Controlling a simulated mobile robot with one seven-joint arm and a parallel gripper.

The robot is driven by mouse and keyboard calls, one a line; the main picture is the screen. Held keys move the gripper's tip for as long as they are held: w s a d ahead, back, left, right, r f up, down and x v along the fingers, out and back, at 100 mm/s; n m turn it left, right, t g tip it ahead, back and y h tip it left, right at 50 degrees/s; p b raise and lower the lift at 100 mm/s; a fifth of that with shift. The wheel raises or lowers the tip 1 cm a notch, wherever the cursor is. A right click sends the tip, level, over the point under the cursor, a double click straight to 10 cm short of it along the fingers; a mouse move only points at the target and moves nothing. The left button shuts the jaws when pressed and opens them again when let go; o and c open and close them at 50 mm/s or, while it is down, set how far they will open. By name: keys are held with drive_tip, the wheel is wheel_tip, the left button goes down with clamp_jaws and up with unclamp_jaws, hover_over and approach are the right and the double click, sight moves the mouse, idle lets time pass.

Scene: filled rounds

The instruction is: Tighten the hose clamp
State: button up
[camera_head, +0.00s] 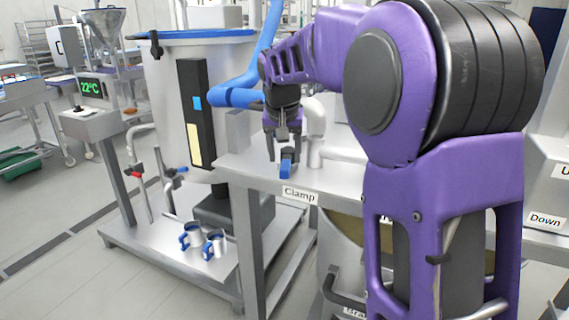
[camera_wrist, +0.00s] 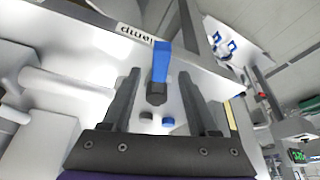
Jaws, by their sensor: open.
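A blue lever handle (camera_head: 286,169) stands at the edge of a steel table (camera_head: 325,178), near a label reading "Clamp" (camera_head: 299,194). In the wrist view the blue handle (camera_wrist: 161,62) ends in a dark, faceted knob (camera_wrist: 156,94). My gripper (camera_head: 284,156) is open above and around the handle's spot. In the wrist view the handle and knob lie between the two spread fingers of my gripper (camera_wrist: 159,72), with a gap on each side. I cannot tell how far the fingertips are from the handle in depth. No hose clamp band is clearly visible.
A blue hose (camera_head: 240,97) curves down beside my arm. White pipe fittings (camera_head: 314,130) stand right of my gripper. A large steel tank (camera_head: 160,85) is left of the table. Two blue-handled metal cups (camera_head: 213,245) sit on a lower platform.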

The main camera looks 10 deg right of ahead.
sight(285, 165)
drive_tip(key=shift+x, duration=1.75)
clamp_jaws()
drive_tip(key=shift+r, duration=0.1)
